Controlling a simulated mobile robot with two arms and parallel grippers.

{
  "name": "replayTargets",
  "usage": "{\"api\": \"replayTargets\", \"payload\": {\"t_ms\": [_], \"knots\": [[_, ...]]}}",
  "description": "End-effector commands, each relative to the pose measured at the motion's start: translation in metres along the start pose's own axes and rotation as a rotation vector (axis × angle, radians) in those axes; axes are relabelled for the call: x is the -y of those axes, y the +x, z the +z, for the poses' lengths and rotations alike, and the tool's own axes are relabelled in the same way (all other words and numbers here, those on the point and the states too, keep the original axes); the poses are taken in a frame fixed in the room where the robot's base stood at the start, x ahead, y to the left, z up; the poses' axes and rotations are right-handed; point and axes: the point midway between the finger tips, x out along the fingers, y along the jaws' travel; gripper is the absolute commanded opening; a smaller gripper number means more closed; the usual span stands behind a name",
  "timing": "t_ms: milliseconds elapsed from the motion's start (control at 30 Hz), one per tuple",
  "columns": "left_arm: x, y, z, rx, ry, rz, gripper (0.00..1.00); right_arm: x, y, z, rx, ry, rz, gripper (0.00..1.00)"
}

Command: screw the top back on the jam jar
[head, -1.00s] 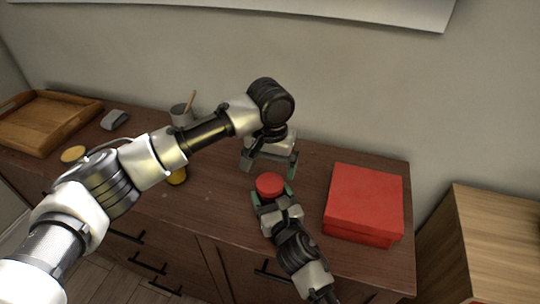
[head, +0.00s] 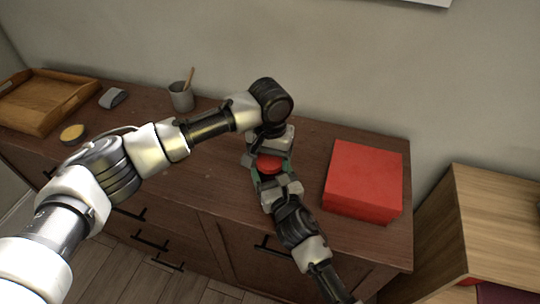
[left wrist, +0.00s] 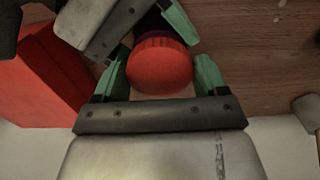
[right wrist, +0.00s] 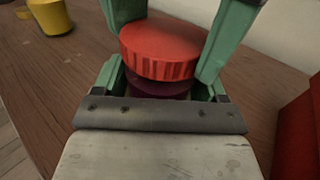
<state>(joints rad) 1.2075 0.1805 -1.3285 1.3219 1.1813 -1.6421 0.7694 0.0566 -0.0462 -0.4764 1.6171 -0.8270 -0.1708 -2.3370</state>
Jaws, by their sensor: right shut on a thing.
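The jam jar (right wrist: 155,88) is dark purple and stands upright between the fingers of my right gripper (right wrist: 160,85), which is shut on it. The red lid (right wrist: 162,48) with a ribbed rim sits over the jar's mouth; I cannot tell how far it is threaded. In the left wrist view the lid (left wrist: 160,66) lies between the green fingers of my left gripper (left wrist: 160,75), which is open with small gaps on both sides. In the head view the lid (head: 269,165) shows below my left wrist, and the jar is hidden under it.
A red box (head: 365,180) stands right of the grippers on the wooden cabinet top (head: 215,190). A grey cup with a stick (head: 181,97), a grey object (head: 113,97), a yellow-topped tin (head: 73,133) and a wooden tray (head: 40,103) are to the left. A yellow container (right wrist: 50,16) shows in the right wrist view.

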Motion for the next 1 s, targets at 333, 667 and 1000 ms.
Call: {"api": "replayTargets", "payload": {"t_ms": [333,667,1000], "knots": [[-0.0001,0.0001,-0.0001,-0.001,0.186,0.001,0.44,0.0001,-0.0002,-0.0010,-0.002,0.000,0.000,0.06],[0.0001,0.0003,0.0001,0.001,0.454,0.000,0.44,0.0002,-0.0002,-0.0010,-0.002,0.000,-0.001,0.06],[0.0002,0.0002,0.0000,0.000,0.452,0.000,1.00,0.0002,-0.0002,-0.0010,-0.002,0.000,-0.001,0.06]]}}
